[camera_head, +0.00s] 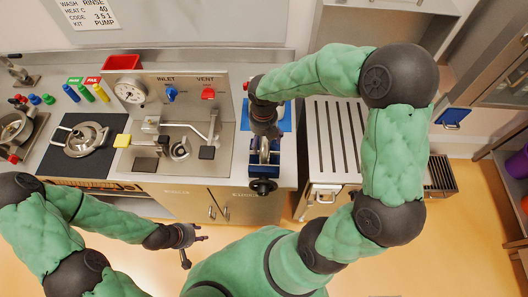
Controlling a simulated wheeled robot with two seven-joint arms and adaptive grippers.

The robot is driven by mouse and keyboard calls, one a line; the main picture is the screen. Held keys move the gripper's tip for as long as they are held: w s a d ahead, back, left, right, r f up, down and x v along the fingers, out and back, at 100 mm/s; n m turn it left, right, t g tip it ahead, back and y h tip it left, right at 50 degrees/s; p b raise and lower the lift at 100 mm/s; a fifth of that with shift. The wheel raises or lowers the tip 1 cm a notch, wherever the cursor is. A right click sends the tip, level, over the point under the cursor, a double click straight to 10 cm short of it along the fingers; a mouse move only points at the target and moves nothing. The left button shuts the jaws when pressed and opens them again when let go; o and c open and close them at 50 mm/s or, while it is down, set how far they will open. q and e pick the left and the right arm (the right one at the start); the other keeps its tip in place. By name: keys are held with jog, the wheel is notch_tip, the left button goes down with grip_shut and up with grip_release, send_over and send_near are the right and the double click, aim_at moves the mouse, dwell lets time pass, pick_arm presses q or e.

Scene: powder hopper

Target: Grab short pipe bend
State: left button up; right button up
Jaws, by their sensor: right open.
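A silver bent pipe (205,134) runs across the steel station below the VENT label; I cannot tell whether it is the short pipe bend, and no separate short bend shows clearly. My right gripper (266,134) points down over the blue vise (264,171) to the right of the station. Its fingers are dark and small, and it hides what lies beneath it. My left gripper (196,250) is open and empty, low in front of the cabinet, away from the worktop.
The station panel carries a gauge (130,89), a blue valve (171,93) and a red valve (208,93). A round metal fitting (85,138) lies on a black mat (62,162). Coloured markers and a red bin (123,62) stand behind. A slatted table (335,140) is at right.

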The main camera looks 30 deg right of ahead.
aim_at(262, 148)
jog(key=shift+w+f, duration=0.25)
jog(key=shift+f, duration=0.45)
jog(key=shift+s+a+f, duration=0.1)
jog(key=shift+s+f, duration=0.05)
jog(key=shift+f, duration=0.35)
notch_tip(262, 148, down, 4)
jog(key=shift+a+f+b, duration=0.1)
jog(key=shift+a+b, duration=0.05)
jog(key=shift+b, duration=0.45)
jog(key=c, duration=1.4)
